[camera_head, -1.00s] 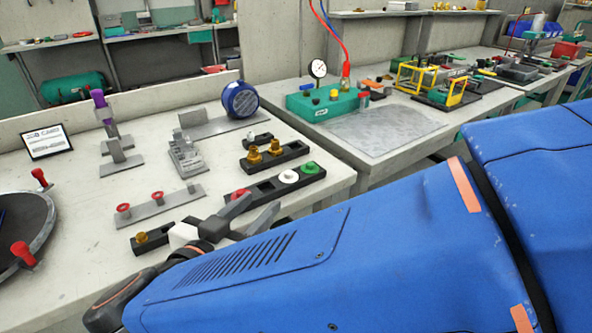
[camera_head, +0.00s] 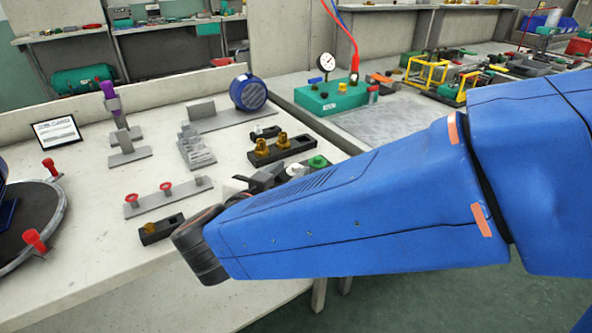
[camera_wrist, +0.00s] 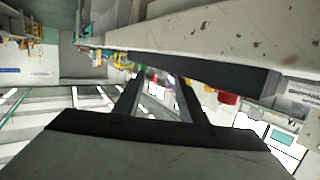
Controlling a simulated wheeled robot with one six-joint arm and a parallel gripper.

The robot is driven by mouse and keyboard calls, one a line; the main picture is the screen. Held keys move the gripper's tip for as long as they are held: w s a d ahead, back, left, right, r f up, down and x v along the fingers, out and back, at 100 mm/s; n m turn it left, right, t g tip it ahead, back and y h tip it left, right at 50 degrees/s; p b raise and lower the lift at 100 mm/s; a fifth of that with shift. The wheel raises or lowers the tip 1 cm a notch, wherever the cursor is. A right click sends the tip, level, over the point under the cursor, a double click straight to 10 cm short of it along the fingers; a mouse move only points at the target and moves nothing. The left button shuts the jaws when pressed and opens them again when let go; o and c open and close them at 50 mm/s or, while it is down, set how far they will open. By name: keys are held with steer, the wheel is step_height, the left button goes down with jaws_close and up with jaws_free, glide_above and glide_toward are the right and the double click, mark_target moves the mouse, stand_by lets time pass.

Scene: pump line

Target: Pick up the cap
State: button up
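The task does not say which cap is meant. A green cap (camera_head: 318,161) and a white cap (camera_head: 295,170) sit on a black holder, which is mostly hidden behind my blue arm in the head view. My gripper (camera_head: 264,180) is just left of the white cap, with its fingers partly hidden by the arm. I cannot tell whether it touches anything. In the wrist view my gripper (camera_wrist: 158,82) has its two dark fingers apart, with no object clearly held between them. I cannot make out either cap there.
Behind the caps stands a black holder with brass fittings (camera_head: 283,140). A grey plate with red knobs (camera_head: 166,187) and a small black block with a brass piece (camera_head: 150,229) lie to the left. A blue motor (camera_head: 248,92) and a green gauge box (camera_head: 336,95) stand farther back.

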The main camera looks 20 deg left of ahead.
steer(key=shift+w+d+f, duration=0.1)
steer(key=shift+w+f, duration=0.1)
steer(key=shift+w, duration=0.45)
jaws_close()
